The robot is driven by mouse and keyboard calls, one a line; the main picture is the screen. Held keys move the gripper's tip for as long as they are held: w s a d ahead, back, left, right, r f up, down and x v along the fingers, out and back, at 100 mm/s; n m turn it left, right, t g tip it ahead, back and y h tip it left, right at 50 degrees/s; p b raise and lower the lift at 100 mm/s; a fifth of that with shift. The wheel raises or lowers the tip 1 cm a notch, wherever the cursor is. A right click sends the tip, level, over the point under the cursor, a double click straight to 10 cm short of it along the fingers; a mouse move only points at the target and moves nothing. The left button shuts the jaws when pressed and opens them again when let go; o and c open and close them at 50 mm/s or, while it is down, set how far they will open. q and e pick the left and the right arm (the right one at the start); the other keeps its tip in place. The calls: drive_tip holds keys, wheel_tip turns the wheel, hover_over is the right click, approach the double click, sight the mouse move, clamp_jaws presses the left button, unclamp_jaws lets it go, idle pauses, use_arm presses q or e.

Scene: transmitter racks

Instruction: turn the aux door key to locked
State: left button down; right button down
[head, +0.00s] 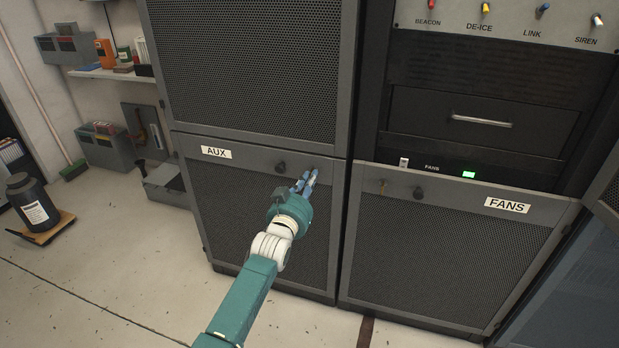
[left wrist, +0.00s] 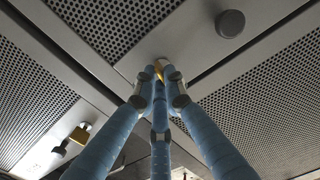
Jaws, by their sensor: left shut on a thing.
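The aux door (head: 262,225) is the lower left mesh door, with an "AUX" label (head: 216,152) at its top left. My left gripper (head: 311,176) is at the door's upper right corner, and its fingers are closed together there. In the left wrist view the fingertips (left wrist: 162,76) close around a small brass key (left wrist: 162,65) at the door's frame. Only a bit of the key shows between the fingers, so its turn angle cannot be told. In the head view the gripper hides the key. My right gripper is in neither view.
A round dark knob (head: 280,168) sits on the aux door, left of the gripper. The fans door (head: 450,240) to the right has its own brass key (head: 381,187) and knob (head: 418,193).

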use_arm(q)
drive_tip(key=shift+n, duration=0.8)
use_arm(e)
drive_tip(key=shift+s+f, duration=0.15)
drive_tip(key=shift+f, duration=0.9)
use_arm(q)
drive_tip(key=c, duration=1.8)
unclamp_jaws()
drive_tip(key=v, duration=1.2)
